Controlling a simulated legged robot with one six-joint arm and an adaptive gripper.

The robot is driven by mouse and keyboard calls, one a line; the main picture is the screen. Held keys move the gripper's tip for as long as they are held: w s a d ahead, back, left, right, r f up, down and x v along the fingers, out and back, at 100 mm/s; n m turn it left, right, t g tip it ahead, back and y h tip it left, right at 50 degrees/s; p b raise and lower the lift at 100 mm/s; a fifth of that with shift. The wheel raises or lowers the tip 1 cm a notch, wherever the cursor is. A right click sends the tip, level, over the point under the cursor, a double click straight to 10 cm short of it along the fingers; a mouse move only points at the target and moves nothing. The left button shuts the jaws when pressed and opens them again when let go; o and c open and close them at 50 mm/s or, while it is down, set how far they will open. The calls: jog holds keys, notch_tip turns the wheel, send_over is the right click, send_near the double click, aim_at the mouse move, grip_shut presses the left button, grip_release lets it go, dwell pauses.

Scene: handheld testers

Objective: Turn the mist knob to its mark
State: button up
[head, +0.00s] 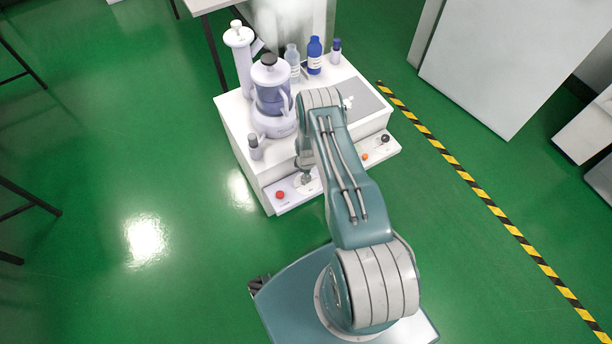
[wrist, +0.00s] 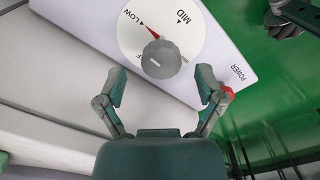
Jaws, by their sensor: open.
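A grey knob (wrist: 160,58) stands on a round white dial (wrist: 135,20) in the wrist view. The dial reads LOW and MID, with another word partly hidden behind the knob. A small red mark (wrist: 152,31) is on the dial beside LOW. A short white line on the knob's top lies about level in the picture, away from the red mark. My gripper (wrist: 160,76) is open, its two fingers to either side of the knob's near edge and apart from it. In the head view my gripper (head: 306,177) is over the station's front panel, and my arm hides most of the dial.
A red POWER button (wrist: 228,89) is close by the right finger; it also shows in the head view (head: 280,195). An orange button (head: 365,156) and a black knob (head: 385,138) are further right. A blender-like jar (head: 270,95) and bottles (head: 314,58) stand on the white station.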

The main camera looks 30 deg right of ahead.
notch_tip(320, 180, up, 11)
jog(key=shift+f, duration=0.2)
jog(key=shift+w, duration=0.1)
dwell(0.5)
